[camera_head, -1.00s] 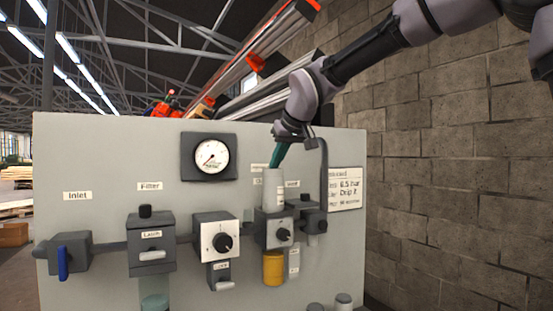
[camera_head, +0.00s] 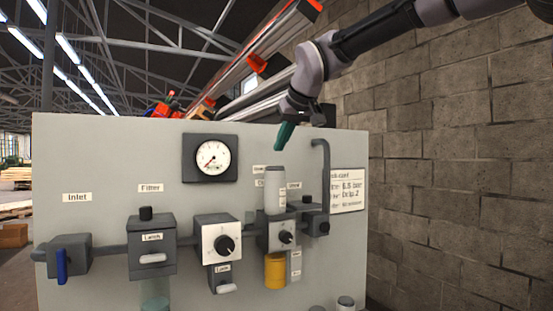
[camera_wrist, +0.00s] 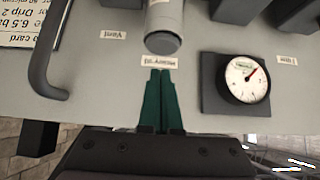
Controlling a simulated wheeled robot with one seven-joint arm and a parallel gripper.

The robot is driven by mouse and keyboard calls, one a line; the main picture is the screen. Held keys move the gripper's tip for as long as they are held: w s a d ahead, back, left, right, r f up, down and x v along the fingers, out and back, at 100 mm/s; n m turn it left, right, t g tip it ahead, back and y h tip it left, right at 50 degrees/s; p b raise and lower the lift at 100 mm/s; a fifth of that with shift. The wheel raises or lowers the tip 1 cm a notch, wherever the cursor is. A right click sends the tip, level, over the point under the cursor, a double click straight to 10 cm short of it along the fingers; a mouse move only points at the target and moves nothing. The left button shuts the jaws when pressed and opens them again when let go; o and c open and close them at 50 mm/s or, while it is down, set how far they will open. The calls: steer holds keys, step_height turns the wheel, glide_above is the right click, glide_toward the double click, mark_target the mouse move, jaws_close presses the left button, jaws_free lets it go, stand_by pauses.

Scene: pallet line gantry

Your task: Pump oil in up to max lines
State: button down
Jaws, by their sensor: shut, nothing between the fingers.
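My gripper (camera_head: 284,136) has green fingers. They are closed together and empty in the wrist view (camera_wrist: 160,100). It hangs above a pale upright cylinder with a grey top (camera_head: 275,188), apart from it. In the wrist view that cylinder (camera_wrist: 164,26) is just beyond my fingertips. The cylinder stands on the lubricator block (camera_head: 275,236), which has a black knob. Below the block hangs a bowl of yellow oil (camera_head: 275,271). Small strips with marks (camera_head: 295,265) are beside the bowl; the max lines are too small to make out.
A grey panel (camera_head: 100,170) carries a pressure gauge (camera_head: 210,157), an inlet valve with blue handle (camera_head: 62,262), a filter unit (camera_head: 151,245) and a regulator with knob (camera_head: 218,241). A pipe (camera_head: 326,170) rises right of the cylinder, near a settings card (camera_head: 347,190). A block wall stands right.

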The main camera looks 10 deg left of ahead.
steer(key=v, duration=0.8)
stand_by(0.6)
steer(key=s+d+f+m+h, duration=0.1)
steer(key=d+f+m, duration=0.2)
steer(key=d, duration=0.6)
steer(key=s+d+f+m+h, duration=0.15)
steer(key=d+f, duration=0.25)
steer(key=d, duration=0.6)
steer(key=s+d+f+m, duration=0.7)
steer(key=s+d+f, duration=0.3)
steer(key=d+f, duration=0.2)
steer(key=shift+s+d+h, duration=0.35)
steer(key=shift+d+h, duration=0.1)
steer(key=shift+d, duration=0.35)
